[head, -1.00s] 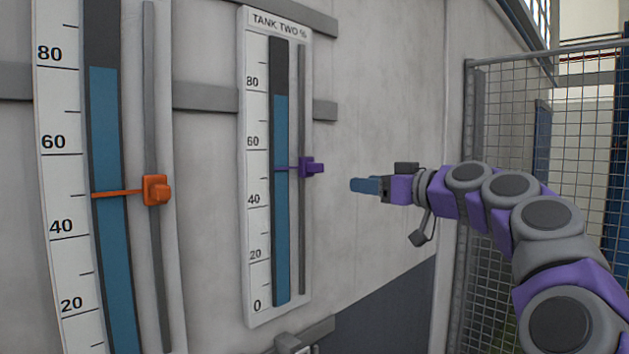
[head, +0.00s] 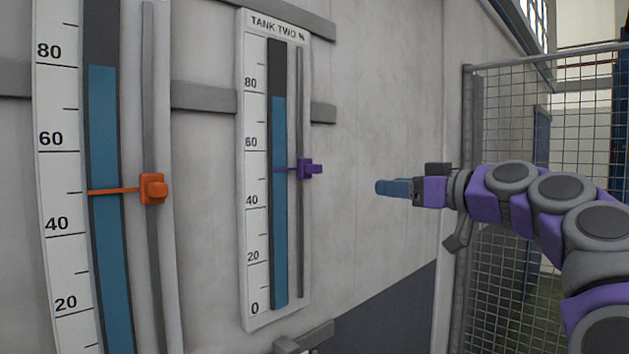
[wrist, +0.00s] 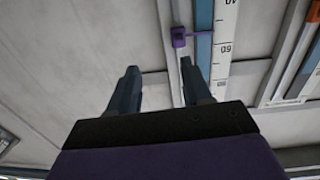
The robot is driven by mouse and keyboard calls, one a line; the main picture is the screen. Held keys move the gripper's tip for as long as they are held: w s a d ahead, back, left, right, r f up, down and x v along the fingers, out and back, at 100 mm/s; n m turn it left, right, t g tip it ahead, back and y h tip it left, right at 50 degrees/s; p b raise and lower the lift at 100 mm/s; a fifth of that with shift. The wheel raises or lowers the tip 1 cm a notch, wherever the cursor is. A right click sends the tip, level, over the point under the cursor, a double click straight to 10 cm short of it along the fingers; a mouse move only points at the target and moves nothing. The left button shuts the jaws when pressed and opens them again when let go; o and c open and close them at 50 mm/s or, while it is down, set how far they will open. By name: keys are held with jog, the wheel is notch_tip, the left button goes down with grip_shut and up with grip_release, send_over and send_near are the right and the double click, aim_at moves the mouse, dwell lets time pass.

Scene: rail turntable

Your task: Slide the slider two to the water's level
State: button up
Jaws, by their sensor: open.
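The tank two gauge (head: 258,190) is a white scale board on the wall with a blue water column (head: 279,215) that tops out near 75. Its purple slider (head: 310,169) sits on the grey rail at about 50, its pointer reaching across the column, below the water's top. In the wrist view the slider (wrist: 179,38) is beyond the fingertips, nearer the right finger. My gripper (head: 392,187) is to the right of the slider in the head view, apart from it. In the wrist view my gripper (wrist: 160,78) is open with nothing between its two fingers.
A second gauge (head: 60,190) with an orange slider (head: 153,189) stands at the left, its water higher than that slider. Grey horizontal wall rails (head: 205,97) run behind the boards. A wire mesh fence (head: 545,120) is at the right. A grey bracket (head: 304,337) sits below.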

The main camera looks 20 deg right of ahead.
jog(key=shift+d, duration=0.25)
jog(key=shift+a, duration=0.1)
jog(key=shift+s, duration=0.1)
jog(key=v, duration=1.7)
jog(key=shift+d, duration=0.25)
